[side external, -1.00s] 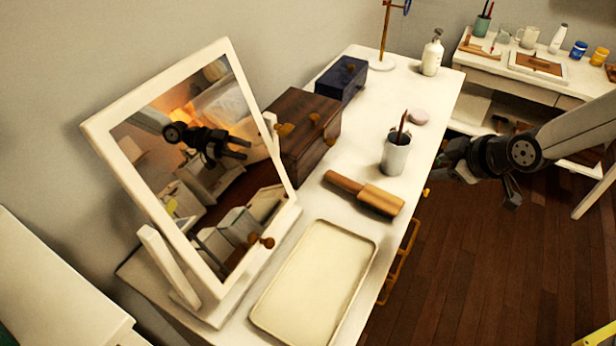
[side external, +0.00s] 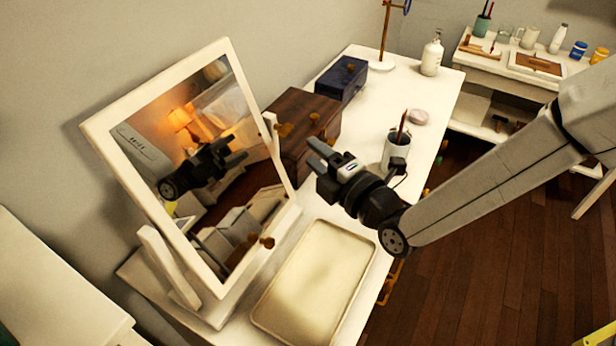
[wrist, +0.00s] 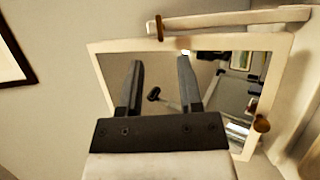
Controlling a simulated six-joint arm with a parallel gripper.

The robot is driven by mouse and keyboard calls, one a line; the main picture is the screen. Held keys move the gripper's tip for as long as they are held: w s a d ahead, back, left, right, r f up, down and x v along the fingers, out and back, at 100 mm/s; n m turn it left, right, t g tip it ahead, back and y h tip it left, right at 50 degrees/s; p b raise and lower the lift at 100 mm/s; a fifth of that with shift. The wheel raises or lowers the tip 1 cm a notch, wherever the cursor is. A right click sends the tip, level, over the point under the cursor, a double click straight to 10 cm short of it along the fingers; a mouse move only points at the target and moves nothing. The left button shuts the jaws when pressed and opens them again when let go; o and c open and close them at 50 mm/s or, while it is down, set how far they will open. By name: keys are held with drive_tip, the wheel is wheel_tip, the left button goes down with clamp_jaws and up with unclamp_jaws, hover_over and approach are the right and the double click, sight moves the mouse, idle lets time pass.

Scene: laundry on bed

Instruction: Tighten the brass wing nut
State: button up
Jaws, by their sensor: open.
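A brass wing nut (side external: 284,130) sits at the top of the right post of the white tilting mirror (side external: 108,150). In the wrist view the brass wing nut (wrist: 160,28) shows at the end of the pale post, above and beyond the fingertips. My gripper (side external: 315,154) is to the right of the mirror and of the nut, above the white table, with its fingers toward the mirror. In the wrist view my gripper (wrist: 160,66) is open, with nothing between the fingers. It is apart from the nut. The nut's exact turn is too small to read.
A dark wooden box (side external: 300,110) with brass knobs stands just behind the nut. Another brass knob (side external: 267,242) is low at the mirror base. A cream tray (side external: 315,280) lies in front; a cup (side external: 397,152) stands to the right. A navy box (side external: 342,80) is farther back.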

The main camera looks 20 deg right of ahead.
sight(289, 133)
drive_tip(key=shift+w, duration=0.15)
drive_tip(key=shift+x, duration=3.8)
clamp_jaws()
